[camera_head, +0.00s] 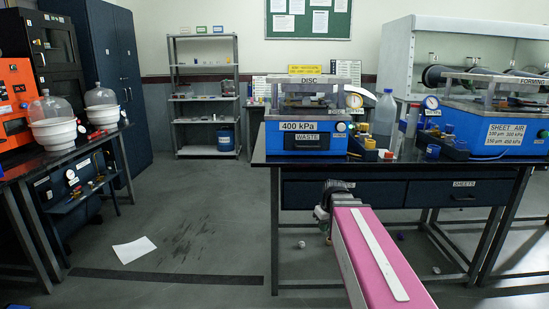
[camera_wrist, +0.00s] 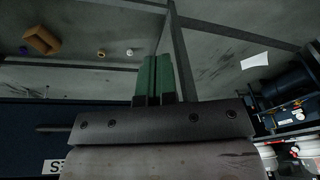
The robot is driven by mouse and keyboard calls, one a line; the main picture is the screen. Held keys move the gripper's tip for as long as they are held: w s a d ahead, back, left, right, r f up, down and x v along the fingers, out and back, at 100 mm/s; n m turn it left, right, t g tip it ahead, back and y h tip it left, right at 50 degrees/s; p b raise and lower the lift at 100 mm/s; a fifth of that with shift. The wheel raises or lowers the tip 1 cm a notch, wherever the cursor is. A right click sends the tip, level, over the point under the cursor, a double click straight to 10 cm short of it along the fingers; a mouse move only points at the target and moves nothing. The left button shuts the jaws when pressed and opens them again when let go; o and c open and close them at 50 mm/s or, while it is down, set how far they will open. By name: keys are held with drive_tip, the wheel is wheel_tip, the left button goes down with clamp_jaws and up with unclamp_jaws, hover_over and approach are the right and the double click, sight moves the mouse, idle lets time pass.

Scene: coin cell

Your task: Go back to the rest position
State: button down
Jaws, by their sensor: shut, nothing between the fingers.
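My gripper shows in the wrist view with its green fingers (camera_wrist: 155,78) side by side and nothing between them. They point at the grey floor, near a dark table leg. In the head view my pink arm stretches forward from the bottom, right of centre. Its grey end (camera_head: 328,207) is in front of the drawer bench (camera_head: 362,192), lower than the bench top. The fingers themselves are hidden in the head view.
The bench carries a blue 400 kPa press (camera_head: 305,140), a clear bottle (camera_head: 385,115) and a sheet station (camera_head: 495,133). A left bench (camera_head: 100,140) holds two domed vessels. White paper (camera_head: 134,250) lies on the open floor between. Small bits lie under the bench.

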drive_tip(key=s+f+m+g+h, duration=0.1)
drive_tip(key=s+f+m, duration=0.3)
drive_tip(key=s+f, duration=0.5)
wheel_tip(320, 180, down, 4)
drive_tip(key=shift+s+f+m+g, duration=0.1)
drive_tip(key=shift+s+m+g, duration=0.2)
drive_tip(key=shift+s+m, duration=0.1)
